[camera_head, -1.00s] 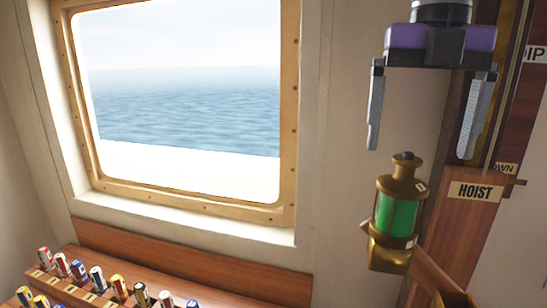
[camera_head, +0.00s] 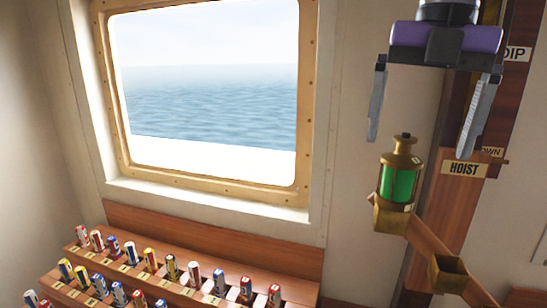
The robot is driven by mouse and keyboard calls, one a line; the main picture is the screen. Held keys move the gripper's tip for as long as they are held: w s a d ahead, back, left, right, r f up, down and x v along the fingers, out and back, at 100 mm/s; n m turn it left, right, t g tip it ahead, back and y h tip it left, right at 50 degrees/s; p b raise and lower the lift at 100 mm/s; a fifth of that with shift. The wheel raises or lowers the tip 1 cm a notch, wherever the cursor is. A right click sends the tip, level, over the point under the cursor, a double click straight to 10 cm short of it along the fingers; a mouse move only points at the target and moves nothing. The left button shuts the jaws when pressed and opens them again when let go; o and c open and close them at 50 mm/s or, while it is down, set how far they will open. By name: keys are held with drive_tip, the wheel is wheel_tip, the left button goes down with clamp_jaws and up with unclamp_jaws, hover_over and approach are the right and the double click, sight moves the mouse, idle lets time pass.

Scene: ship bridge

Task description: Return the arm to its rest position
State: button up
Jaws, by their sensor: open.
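My gripper (camera_head: 423,148) hangs from the top right of the head view, fingers pointing down. Its two grey fingers are wide apart with nothing between them. A brass lantern with green glass (camera_head: 399,184) stands upright in a brass holder on a slanted wooden arm, below the gripper in the picture. The gripper appears apart from the lantern. The rest of my arm is out of view above.
An empty brass holder (camera_head: 449,275) sits lower on the wooden arm (camera_head: 427,240). A HOIST label (camera_head: 464,169) marks the wooden post at right. A wooden rack (camera_head: 203,291) with several rolled flags stands at lower left under a window (camera_head: 210,90).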

drive_tip(key=w+a+m+t+y+b, duration=0.1)
drive_tip(key=w+a+m+t+y, duration=1.1)
drive_tip(key=w+a, duration=0.3)
drive_tip(key=s+d+f+m+t+h+b, duration=0.1)
drive_tip(key=s+d+f+m+t+h, duration=0.55)
drive_tip(key=f+m, duration=0.5)
drive_tip(key=s+d+f+m+t+h+b, duration=0.2)
drive_tip(key=s+d+f+m+t+h, duration=0.4)
drive_tip(key=s+f+m, duration=0.55)
drive_tip(key=s+d+f+n+g+b, duration=0.1)
drive_tip(key=s+f+g, duration=0.4)
drive_tip(key=s+f, duration=0.8)
drive_tip(key=s+d+f+n+g+b, duration=0.1)
drive_tip(key=s+f+g, duration=0.4)
drive_tip(key=s+f, duration=0.8)
drive_tip(key=s+d+n, duration=0.1)
drive_tip(key=s+n, duration=0.1)
drive_tip(key=s, duration=0.5)
drive_tip(key=shift+d, duration=0.15)
